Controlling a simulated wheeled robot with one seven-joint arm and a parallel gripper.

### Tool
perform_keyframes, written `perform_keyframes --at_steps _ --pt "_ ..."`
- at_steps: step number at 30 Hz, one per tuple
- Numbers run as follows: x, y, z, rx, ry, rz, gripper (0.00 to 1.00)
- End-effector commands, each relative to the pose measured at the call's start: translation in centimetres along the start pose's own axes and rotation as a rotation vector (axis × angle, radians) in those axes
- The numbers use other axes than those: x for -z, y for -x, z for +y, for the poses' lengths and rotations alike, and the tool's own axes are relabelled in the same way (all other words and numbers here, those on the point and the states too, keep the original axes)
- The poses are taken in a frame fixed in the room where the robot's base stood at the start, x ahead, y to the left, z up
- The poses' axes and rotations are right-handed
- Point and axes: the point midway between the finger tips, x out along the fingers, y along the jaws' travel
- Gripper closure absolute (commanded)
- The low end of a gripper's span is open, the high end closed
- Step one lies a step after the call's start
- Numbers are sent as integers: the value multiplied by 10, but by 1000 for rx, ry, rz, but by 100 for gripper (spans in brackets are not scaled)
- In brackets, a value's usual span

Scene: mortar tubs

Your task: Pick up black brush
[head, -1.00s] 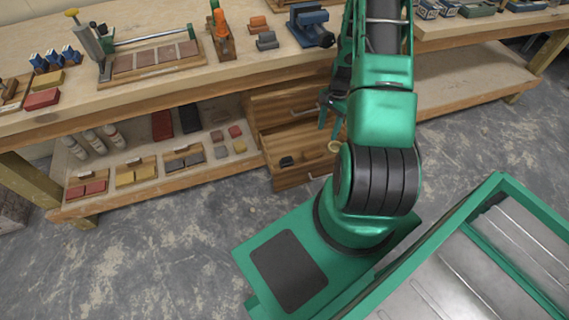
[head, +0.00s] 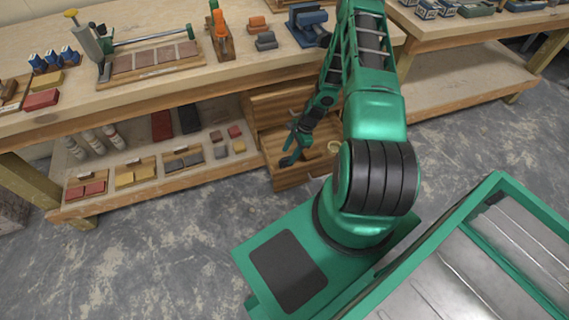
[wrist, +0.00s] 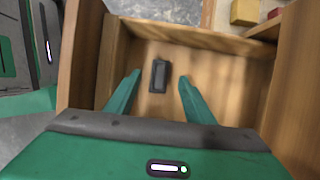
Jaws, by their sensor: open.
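The black brush (wrist: 159,76) is a small dark block lying on the floor of the open wooden drawer (wrist: 225,100). In the wrist view it sits between my open fingers, a little beyond them and apart from both. In the head view a dark piece that looks like the brush (head: 286,161) shows at the drawer's left, by my fingertips. My gripper (wrist: 159,78) is open and empty, pointing down above the drawer (head: 292,178). My gripper also shows in the head view (head: 292,148). I cannot tell its exact height above the brush.
The drawer's walls rise close around my gripper. The workbench top (head: 270,65) overhangs behind, with a blue vise (head: 308,24) near my arm. A lower shelf (head: 150,190) with colored blocks stands left.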

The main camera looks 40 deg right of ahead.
Motion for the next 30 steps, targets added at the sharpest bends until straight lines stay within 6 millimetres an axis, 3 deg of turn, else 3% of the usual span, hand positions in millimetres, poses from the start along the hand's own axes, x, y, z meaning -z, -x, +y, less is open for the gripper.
perform_keyframes --at_steps 12,22,23,28,30 --pt "5 -45 -2 -1 -2 0 52" --pt "5 -52 -2 1 -2 0 52" --pt "5 -52 -2 1 -2 0 54" --pt "6 -52 -2 1 -2 0 95" --pt "6 -52 -2 1 -2 0 97"
